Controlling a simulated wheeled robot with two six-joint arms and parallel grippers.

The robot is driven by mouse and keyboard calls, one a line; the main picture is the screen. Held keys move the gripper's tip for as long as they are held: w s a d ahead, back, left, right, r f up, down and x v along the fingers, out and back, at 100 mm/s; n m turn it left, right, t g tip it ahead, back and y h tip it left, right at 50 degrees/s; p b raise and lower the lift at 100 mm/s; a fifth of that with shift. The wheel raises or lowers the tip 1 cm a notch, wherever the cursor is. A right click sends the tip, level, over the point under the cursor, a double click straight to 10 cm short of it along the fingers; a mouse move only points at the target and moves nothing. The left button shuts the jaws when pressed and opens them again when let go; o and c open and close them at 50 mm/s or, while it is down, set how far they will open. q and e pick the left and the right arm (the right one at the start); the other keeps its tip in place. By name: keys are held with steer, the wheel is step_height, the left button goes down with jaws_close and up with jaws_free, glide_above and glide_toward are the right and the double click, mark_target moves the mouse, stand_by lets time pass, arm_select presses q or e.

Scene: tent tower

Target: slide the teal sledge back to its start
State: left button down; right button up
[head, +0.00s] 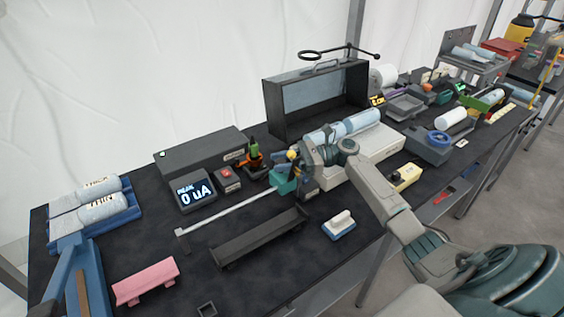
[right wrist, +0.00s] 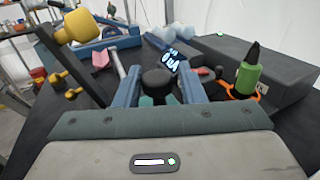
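The teal sledge (head: 283,182) sits at the right end of a pale straight rail (head: 230,211), partly hidden behind my right gripper. My right gripper (head: 298,178) is down at the sledge. In the right wrist view, the fingers of my right gripper (right wrist: 159,85) stand on both sides of a round black knob (right wrist: 157,78), with teal showing just below it. The knob nearly fills the space between the fingers, but I cannot tell whether they press on it. My left gripper is not in view.
A display box reading 0 uA (head: 195,194) and a red-button box (head: 227,179) stand behind the rail. A dark long trough (head: 258,240) lies in front of it. A green-topped tool (head: 254,152) stands close behind the sledge. A pink block (head: 146,282) lies front left.

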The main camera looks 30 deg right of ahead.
steer(key=shift+s+d+f, duration=0.1)
steer(key=shift+d, duration=0.2)
steer(key=b+v, duration=0.4)
steer(key=v, duration=0.5)
steer(key=shift+s+d, duration=0.2)
steer(key=shift+d, duration=0.35)
